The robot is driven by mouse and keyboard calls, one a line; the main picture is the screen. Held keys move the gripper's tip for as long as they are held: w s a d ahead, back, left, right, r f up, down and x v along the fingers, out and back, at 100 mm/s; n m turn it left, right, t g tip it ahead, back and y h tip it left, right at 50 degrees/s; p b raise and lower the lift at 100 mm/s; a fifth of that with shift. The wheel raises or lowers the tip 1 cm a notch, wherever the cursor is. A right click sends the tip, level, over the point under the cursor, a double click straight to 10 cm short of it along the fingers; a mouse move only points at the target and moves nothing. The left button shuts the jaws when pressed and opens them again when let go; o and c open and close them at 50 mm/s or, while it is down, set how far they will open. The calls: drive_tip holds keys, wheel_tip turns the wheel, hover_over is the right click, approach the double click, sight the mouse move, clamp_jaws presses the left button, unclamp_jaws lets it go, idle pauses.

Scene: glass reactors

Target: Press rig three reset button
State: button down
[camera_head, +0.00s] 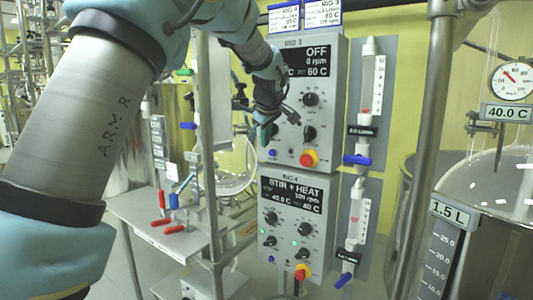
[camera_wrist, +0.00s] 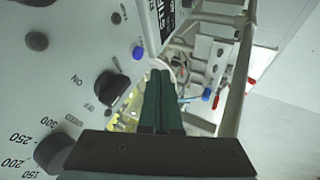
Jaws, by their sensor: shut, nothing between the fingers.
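The rig 3 panel (camera_head: 325,95) is the upper box in the head view, with a display reading OFF, 0 rpm. A small blue button (camera_head: 273,153) sits at its lower left, left of a red knob on a yellow base (camera_head: 309,158). The blue button's label is not readable. My gripper (camera_head: 264,138) is shut and empty just above and left of the blue button. In the wrist view the dark green fingers (camera_wrist: 160,75) are together, with the blue button (camera_wrist: 138,53) a little beyond and left of the tips. I see no clear contact.
The rig 4 panel (camera_head: 293,215), reading STIR + HEAT, hangs directly below with its own blue button (camera_head: 271,259) and red knob (camera_head: 302,271). Black dials (camera_wrist: 110,87) lie close to my fingers. A flow meter (camera_head: 372,85) is at the right. A metal post (camera_head: 207,130) stands left.

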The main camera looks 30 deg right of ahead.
drive_tip(key=b+v, duration=0.1)
drive_tip(key=v, duration=0.3)
drive_tip(key=shift+s+a+r, duration=0.1)
drive_tip(key=shift+s+r, duration=0.1)
idle(0.6)
drive_tip(key=a+f+m+g+y, duration=0.1)
drive_tip(key=a+f, duration=0.6)
drive_tip(key=a, duration=0.6)
drive_tip(key=a+f+m+g+y, duration=0.1)
drive_tip(key=a+f+m+g, duration=0.1)
drive_tip(key=a+f, duration=0.8)
drive_tip(key=s+a+f+m+g, duration=0.1)
drive_tip(key=s+a+f, duration=0.2)
drive_tip(key=s+a, duration=0.5)
drive_tip(key=s+a+f+m+g, duration=0.1)
drive_tip(key=s+a+f, duration=0.2)
drive_tip(key=s+a, duration=0.5)
drive_tip(key=a, duration=0.3)
drive_tip(key=shift+a+f+m+y, duration=0.2)
drive_tip(key=shift+f+m+y, duration=0.1)
drive_tip(key=shift+f, duration=0.1)
drive_tip(key=shift+s, duration=0.1)
